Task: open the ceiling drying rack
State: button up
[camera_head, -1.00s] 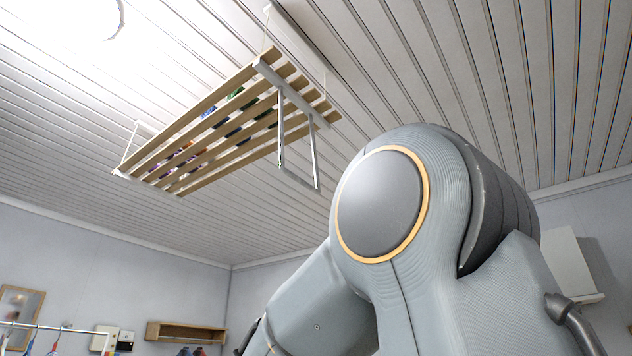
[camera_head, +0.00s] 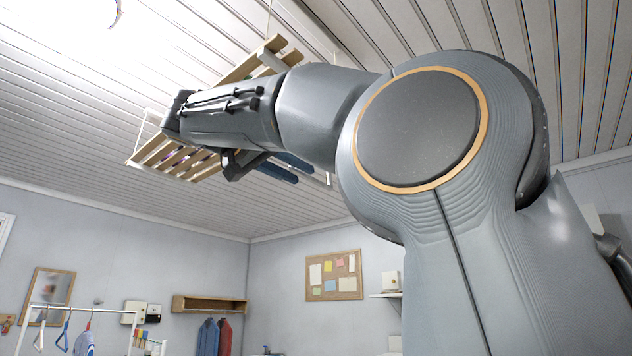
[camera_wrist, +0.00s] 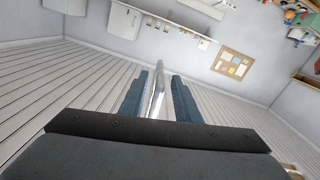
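The ceiling drying rack (camera_head: 264,58) hangs under the ceiling with pale wooden slats. My arm hides much of it in the head view. My gripper (camera_head: 298,170) is raised just below the rack, and its blue fingers point right. In the wrist view, my gripper (camera_wrist: 158,92) is open, with a blue finger on each side of a pale metal bar (camera_wrist: 155,97), which looks like part of the rack's hanging handle. I cannot tell whether a finger touches the bar.
The slatted ceiling (camera_head: 90,110) is close above my arm. A clothes rail (camera_head: 95,310), a wall shelf (camera_head: 208,304) with hanging clothes and a pinboard (camera_head: 334,275) are far below along the walls. The air left of the rack is clear.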

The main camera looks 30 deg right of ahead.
aim_at(317, 181)
jog(key=p+x, duration=0.3)
jog(key=x, duration=0.4)
jog(key=shift+d, duration=0.35)
jog(key=shift+w, duration=0.1)
grip_shut()
